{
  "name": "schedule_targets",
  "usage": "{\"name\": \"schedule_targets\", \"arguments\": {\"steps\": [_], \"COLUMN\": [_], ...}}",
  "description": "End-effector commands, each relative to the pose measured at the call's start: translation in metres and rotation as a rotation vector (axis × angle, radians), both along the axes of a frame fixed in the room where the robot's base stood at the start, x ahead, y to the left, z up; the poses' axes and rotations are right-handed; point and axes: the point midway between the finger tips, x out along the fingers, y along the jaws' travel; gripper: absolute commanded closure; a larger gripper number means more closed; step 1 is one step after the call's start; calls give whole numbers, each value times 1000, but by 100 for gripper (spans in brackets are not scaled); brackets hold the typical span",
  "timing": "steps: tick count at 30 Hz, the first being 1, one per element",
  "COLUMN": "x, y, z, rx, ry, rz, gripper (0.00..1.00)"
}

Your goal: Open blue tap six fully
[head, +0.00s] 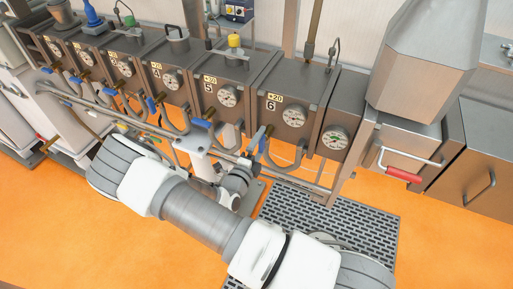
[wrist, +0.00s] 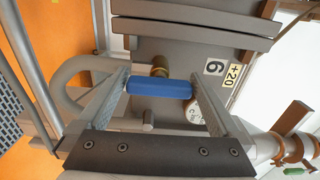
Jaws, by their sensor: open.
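Blue tap six is a blue lever handle on a brass fitting, below the steel box marked 6 (head: 271,101). In the head view its handle (head: 256,139) stands out at a slant just beyond the end of my arm. In the wrist view the handle (wrist: 158,88) lies lengthwise across the gap between the two fingers of my gripper (wrist: 163,84). The handle's ends are close to the fingers; I cannot tell whether they touch. My gripper is open. The brass fitting (wrist: 160,67) shows just behind the handle.
Boxes with gauges and other blue taps (head: 201,123) run to the left. A curved grey pipe (wrist: 75,72) is beside the left finger in the wrist view. A red-handled steel door (head: 403,174) is at right. A dark floor grating (head: 330,222) lies below.

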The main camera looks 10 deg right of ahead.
Motion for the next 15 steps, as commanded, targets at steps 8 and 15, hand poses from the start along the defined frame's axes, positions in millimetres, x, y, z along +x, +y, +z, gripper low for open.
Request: {"name": "schedule_targets", "arguments": {"steps": [8,15], "x": [-30,-79], "y": [24,59], "z": [-2,-2], "rx": [3,2], "ry": [1,1], "rz": [5,5], "gripper": [0,0]}}
